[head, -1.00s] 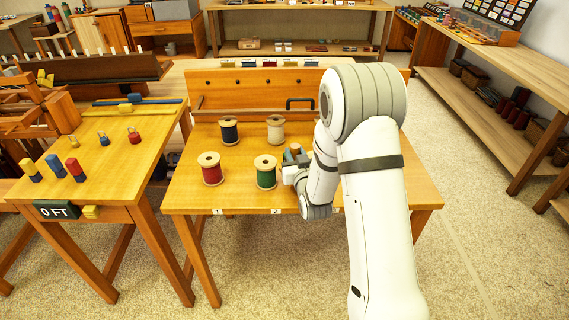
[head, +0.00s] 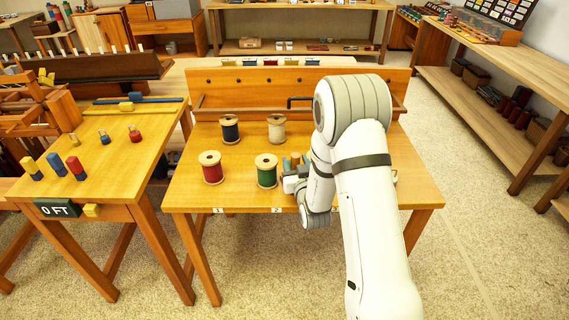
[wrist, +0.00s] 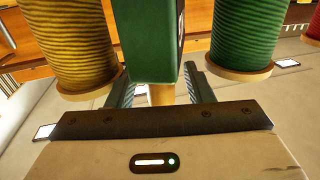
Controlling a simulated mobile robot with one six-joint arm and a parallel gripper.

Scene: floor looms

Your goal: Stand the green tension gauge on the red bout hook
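The green tension gauge seems to be the green block (wrist: 147,40) with a wooden stem, large in the wrist view. My gripper (wrist: 160,88) has its two blue-grey fingers on either side of the stem and appears shut on it. In the head view my gripper (head: 296,166) is low over the right table, right of the green spool, with the wooden end between its fingers; the green block is hidden there. A small red piece with a pale loop (head: 134,134), possibly the red bout hook, stands on the left table.
The red spool (head: 211,168), green spool (head: 266,171), dark blue spool (head: 230,130) and cream spool (head: 277,129) stand on the right table. A yellow spool (wrist: 66,40) shows in the wrist view. Coloured pegs (head: 75,168) stand on the left table. A gap separates the tables.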

